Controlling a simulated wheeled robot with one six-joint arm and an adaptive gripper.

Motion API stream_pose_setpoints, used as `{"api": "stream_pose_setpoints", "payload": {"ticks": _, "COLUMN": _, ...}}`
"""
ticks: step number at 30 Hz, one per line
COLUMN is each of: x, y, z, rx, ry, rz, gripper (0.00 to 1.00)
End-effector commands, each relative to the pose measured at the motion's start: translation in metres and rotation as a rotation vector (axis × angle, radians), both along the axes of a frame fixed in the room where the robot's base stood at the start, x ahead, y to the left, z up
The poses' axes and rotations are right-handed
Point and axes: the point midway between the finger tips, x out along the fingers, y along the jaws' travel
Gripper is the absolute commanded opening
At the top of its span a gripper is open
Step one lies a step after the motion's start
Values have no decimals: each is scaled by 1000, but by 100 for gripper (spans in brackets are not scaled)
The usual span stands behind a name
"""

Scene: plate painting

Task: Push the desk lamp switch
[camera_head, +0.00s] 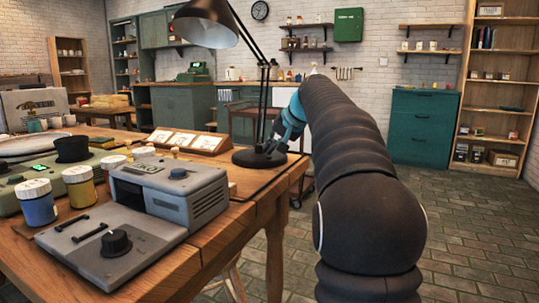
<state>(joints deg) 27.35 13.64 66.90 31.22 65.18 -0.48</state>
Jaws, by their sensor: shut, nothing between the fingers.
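The black desk lamp (262,85) stands at the right edge of the wooden table, its round base (258,160) near the corner. Its shade hangs over to the left. My dark, sleeved arm reaches in from the lower right, ending in a blue wrist beside the lamp's base. My gripper (271,149) is shut, dark, and low over the base, with nothing seen in it. I cannot tell whether its tips touch the base. The lamp's switch is not clearly visible; it may be hidden by the gripper.
A grey machine (170,188) with a black knob panel sits at the front of the wooden table (215,235). Paint jars (78,186) stand to its left. A wooden rack of cards (187,140) lies left of the lamp base. Brick floor to the right is clear.

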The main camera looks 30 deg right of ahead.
Motion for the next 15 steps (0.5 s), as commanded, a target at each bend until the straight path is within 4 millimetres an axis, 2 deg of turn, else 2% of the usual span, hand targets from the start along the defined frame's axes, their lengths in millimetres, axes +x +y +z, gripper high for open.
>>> {"api": "stream_pose_setpoints", "payload": {"ticks": 15, "x": 0, "y": 0, "z": 10, "rx": 0, "ry": 0, "rz": 0, "gripper": 0}}
